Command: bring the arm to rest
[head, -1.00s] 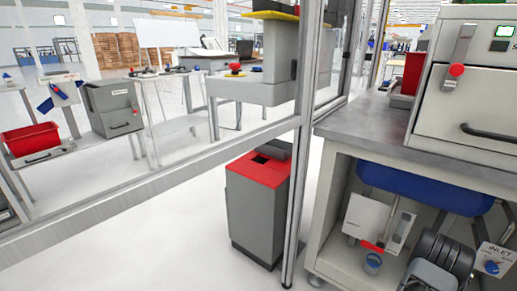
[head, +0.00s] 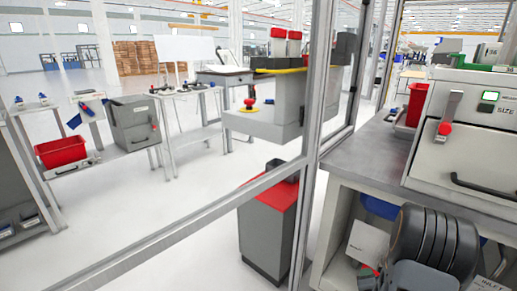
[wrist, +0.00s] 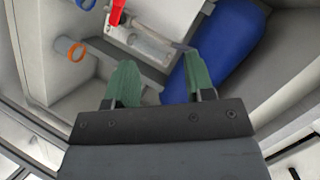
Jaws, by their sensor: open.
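My gripper (wrist: 160,70) is open and empty in the wrist view, its two green fingers spread apart. It faces the space beneath the workbench, with a blue rounded body (wrist: 215,60) close to the right finger and a red-handled part (wrist: 117,12) beyond the left. In the head view, a dark grey ribbed form (head: 435,245), apparently part of my arm, stands in front of the bench's lower opening. The gripper's fingers cannot be made out there.
The bench (head: 375,150) carries a grey cabinet (head: 465,135) with a black handle. A metal frame post (head: 310,150) stands left of it, by a red-topped bin (head: 268,230). An orange ring (wrist: 76,52) is at left in the wrist view.

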